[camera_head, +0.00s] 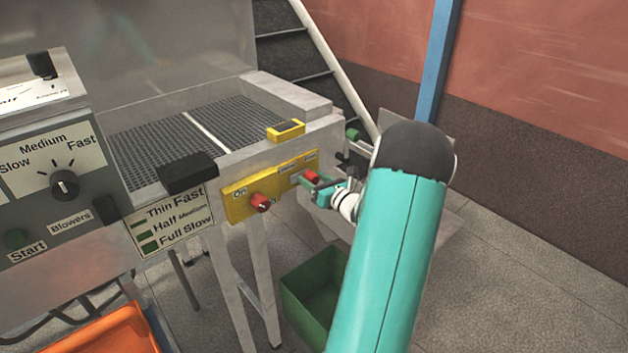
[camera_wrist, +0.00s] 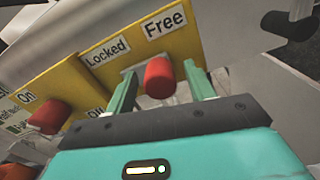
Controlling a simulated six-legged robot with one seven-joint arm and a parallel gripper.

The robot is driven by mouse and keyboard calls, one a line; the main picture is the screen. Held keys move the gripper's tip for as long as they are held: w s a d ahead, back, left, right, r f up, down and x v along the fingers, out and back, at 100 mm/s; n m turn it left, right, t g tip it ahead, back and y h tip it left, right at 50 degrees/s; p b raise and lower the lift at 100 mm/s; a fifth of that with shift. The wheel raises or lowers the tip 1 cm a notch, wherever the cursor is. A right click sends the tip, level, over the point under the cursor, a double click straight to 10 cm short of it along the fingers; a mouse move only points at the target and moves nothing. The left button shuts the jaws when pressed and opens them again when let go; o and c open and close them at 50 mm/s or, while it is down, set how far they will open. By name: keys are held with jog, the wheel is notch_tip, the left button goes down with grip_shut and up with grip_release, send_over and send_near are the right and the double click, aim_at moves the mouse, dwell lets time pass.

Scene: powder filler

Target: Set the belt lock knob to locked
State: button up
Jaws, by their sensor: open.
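The belt lock knob (camera_wrist: 159,78) is a red cylinder below the labels Locked (camera_wrist: 108,51) and Free (camera_wrist: 165,20) on a yellow panel. In the head view the red knob (camera_head: 311,176) shows at the right end of the panel, partly hidden by my gripper (camera_head: 312,185). In the wrist view my gripper (camera_wrist: 162,88) is open, with one green finger on each side of the knob. I cannot tell whether the fingers touch it. The knob's pointing direction is not clear.
Another red knob (camera_head: 260,202) sits left on the yellow panel (camera_head: 238,208), by the label On. A yellow box (camera_head: 285,130) rests on the machine's edge above. A green bin (camera_head: 312,290) stands on the floor below. Open floor lies to the right.

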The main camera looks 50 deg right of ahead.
aim_at(294, 180)
jog(key=shift+c, duration=0.2)
grip_shut()
jog(key=shift+w+a, duration=0.2)
jog(key=shift+a, duration=0.55)
jog(key=shift+w+a, duration=0.2)
jog(key=shift+a, duration=0.5)
jog(key=shift+w+a, duration=0.2)
jog(key=shift+a, duration=0.55)
jog(key=shift+o, duration=0.2)
grip_release()
jog(key=shift+a, duration=0.1)
jog(key=shift+s, duration=0.1)
jog(key=shift+s, duration=0.35)
jog(key=v, duration=1.3)
